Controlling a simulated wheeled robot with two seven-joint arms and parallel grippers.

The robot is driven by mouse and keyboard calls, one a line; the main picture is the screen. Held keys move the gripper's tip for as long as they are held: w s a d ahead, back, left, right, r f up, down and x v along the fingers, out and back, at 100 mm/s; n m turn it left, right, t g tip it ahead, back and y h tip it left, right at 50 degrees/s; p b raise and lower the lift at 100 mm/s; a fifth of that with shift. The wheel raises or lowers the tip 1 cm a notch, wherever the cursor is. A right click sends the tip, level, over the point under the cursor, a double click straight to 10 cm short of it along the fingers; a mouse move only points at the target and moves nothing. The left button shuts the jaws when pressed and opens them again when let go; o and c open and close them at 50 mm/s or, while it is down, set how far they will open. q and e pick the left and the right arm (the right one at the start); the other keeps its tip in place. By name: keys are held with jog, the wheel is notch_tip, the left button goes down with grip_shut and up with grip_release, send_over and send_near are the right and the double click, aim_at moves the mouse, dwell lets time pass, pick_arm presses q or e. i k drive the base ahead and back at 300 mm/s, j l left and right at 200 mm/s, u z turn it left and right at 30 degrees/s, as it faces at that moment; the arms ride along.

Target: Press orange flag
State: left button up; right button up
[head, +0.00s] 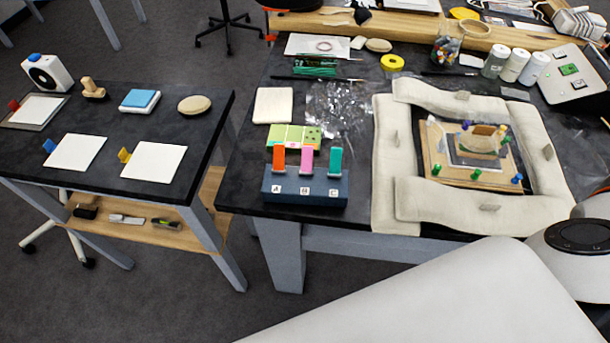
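An orange flag (279,159) stands upright at the left of a dark blue box (304,200), above a label "A". A pink flag (307,161) stands beside it above "B", and a teal flag (335,160) above "C". The box sits near the front left corner of the dark table (247,170). Neither of my grippers is in view. Only a large white part of my own body shows at the lower right, clear of the flags.
Behind the flags lie a green and pink card (296,134) and a white pad (273,105). To the right, pale cushions (385,160) surround a wooden board (436,160) with a gilt piece (480,141). A smaller side table (112,120) stands left, across a floor gap.

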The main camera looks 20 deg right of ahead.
aim_at(278, 149)
jog(key=l+u, duration=0.4)
jog(key=k+l+u, duration=0.1)
jog(key=u, duration=0.3)
jog(key=k+l+u, duration=0.15)
jog(key=l+u, duration=0.25)
